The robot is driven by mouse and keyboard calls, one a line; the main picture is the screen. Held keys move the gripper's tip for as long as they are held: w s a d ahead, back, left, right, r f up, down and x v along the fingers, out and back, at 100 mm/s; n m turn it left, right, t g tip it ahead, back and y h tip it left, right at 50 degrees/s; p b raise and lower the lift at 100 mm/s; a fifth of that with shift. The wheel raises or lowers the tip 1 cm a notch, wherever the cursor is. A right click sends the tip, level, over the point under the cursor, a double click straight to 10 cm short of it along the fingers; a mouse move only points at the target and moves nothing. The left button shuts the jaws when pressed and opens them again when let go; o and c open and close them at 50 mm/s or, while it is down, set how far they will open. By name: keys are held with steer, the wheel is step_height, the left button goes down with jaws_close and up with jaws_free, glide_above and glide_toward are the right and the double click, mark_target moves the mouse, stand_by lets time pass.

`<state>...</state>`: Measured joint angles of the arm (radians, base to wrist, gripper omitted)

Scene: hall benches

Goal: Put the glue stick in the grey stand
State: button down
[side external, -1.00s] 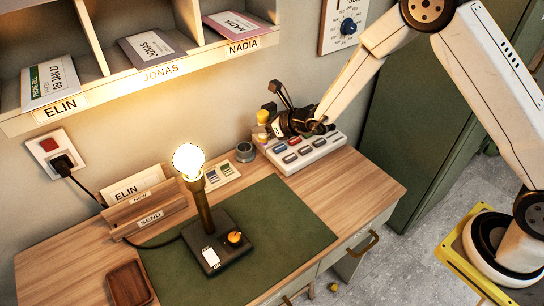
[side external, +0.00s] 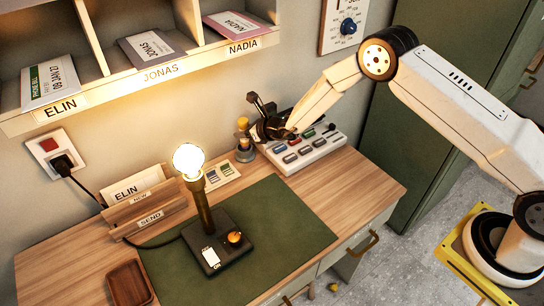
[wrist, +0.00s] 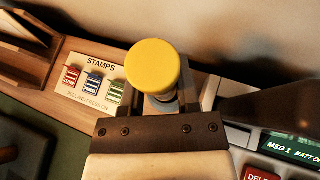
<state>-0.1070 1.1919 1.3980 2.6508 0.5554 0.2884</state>
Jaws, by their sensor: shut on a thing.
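The glue stick has a round yellow cap (side external: 242,123) and stands roughly upright in my gripper (side external: 262,131). My gripper is shut on it. In the wrist view the yellow cap (wrist: 153,67) is close up between the fingers, with a little of the pale body below it. The small round grey stand (side external: 245,154) is on the desk near the wall, directly below the stick in the side view. The stick's lower end is at the stand's top; I cannot tell whether it is inside or just above.
A white button console (side external: 305,150) is right of the stand, under my arm. A stamps card (side external: 222,175) lies to the left. A lit bulb lamp (side external: 205,215) stands on the green mat (side external: 290,225). Shelves (side external: 150,78) hang on the wall above.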

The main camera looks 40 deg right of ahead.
mark_target(244, 140)
steer(key=shift+w+f, duration=0.15)
steer(key=shift+w+f, duration=0.1)
steer(key=shift+f, duration=1.55)
steer(key=shift+f, duration=0.1)
steer(key=shift+c, duration=1.6)
jaws_free()
steer(key=shift+v, duration=1.1)
steer(key=v, duration=1)
